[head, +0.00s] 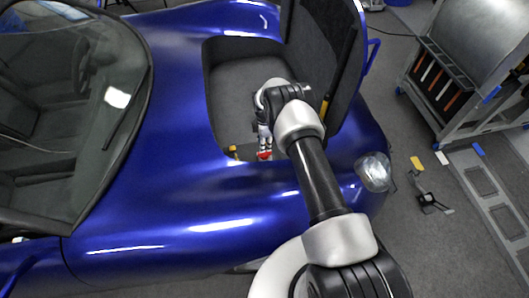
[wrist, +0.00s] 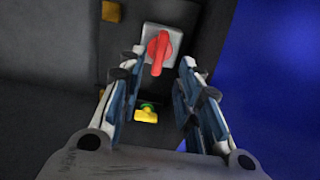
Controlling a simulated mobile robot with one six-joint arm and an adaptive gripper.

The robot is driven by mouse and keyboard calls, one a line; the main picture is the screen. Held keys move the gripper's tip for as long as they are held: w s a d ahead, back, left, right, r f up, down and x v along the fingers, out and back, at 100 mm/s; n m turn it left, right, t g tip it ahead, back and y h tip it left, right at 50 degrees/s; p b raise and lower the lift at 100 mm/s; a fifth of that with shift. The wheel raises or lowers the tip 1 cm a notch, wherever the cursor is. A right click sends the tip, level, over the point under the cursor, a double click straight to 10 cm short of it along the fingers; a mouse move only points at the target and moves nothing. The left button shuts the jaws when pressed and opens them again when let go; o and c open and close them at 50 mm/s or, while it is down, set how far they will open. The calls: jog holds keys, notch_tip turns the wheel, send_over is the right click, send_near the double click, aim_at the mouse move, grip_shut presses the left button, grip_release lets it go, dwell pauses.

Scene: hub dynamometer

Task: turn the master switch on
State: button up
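The master switch shows in the wrist view as a red rotary handle (wrist: 158,52) on a light grey square plate (wrist: 176,40). The handle's long end points down in that view. My gripper (wrist: 158,75) is open, with one finger on each side of the handle's lower end; I cannot tell whether either finger touches it. In the head view my gripper (head: 265,143) reaches down into the car's open front compartment, and the red switch handle (head: 264,155) shows just below its fingertips.
The blue car body (head: 190,180) surrounds the compartment, with its raised lid (head: 325,50) standing behind my arm. A yellow part (wrist: 146,113) sits below the switch and an orange-yellow block (wrist: 113,11) at upper left. A metal tool cart (head: 450,95) stands at right.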

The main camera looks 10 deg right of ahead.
aim_at(265, 154)
notch_tip(265, 154, down, 6)
jog(key=shift+r+b, duration=0.15)
jog(key=shift+b, duration=0.7)
jog(key=shift+c, duration=0.3)
grip_shut()
